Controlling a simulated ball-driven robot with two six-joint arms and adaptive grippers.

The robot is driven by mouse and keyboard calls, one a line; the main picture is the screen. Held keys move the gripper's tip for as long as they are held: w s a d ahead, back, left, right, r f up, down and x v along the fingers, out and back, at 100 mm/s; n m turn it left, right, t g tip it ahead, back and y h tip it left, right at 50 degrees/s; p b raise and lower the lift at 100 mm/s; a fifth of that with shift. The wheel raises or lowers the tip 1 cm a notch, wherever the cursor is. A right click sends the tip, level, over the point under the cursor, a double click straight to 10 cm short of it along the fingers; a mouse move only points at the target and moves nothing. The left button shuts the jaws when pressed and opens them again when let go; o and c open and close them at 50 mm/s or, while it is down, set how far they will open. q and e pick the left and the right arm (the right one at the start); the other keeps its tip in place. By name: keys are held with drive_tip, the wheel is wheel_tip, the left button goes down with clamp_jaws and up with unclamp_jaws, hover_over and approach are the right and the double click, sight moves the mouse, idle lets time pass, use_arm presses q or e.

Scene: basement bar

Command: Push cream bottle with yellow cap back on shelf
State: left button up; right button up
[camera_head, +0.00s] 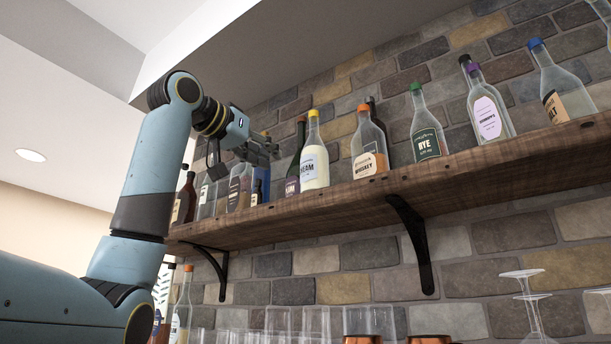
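The cream bottle (314,166) has a yellow cap and a pale label that reads "CREAM". It stands upright on the wooden shelf (330,209), close to its front edge. My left gripper (275,151) is raised at shelf height, just left of the cream bottle, with a small gap between them in the picture. Its fingers look close together, but the side-on view does not show whether they are open or shut. Nothing shows between them. My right gripper is not in view.
A whiskey bottle (368,148) with an orange cap stands right of the cream bottle. A dark rum bottle (294,164) stands just behind its left side. Further right is a green-capped rye bottle (425,130). Black brackets (415,240) hold the shelf. Glasses stand below.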

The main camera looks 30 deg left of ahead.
use_arm(q)
drive_tip(key=p, duration=0.3)
approach(306, 178)
drive_tip(key=w, duration=0.3)
drive_tip(key=shift+w+d, duration=0.25)
drive_tip(key=shift+w, duration=0.8)
drive_tip(key=shift+w, duration=0.1)
drive_tip(key=shift+w, duration=0.75)
drive_tip(key=shift+w+d, duration=0.1)
drive_tip(key=shift+w, duration=0.4)
drive_tip(key=shift+w, duration=0.2)
drive_tip(key=shift+w, duration=0.65)
drive_tip(key=shift+w, duration=0.1)
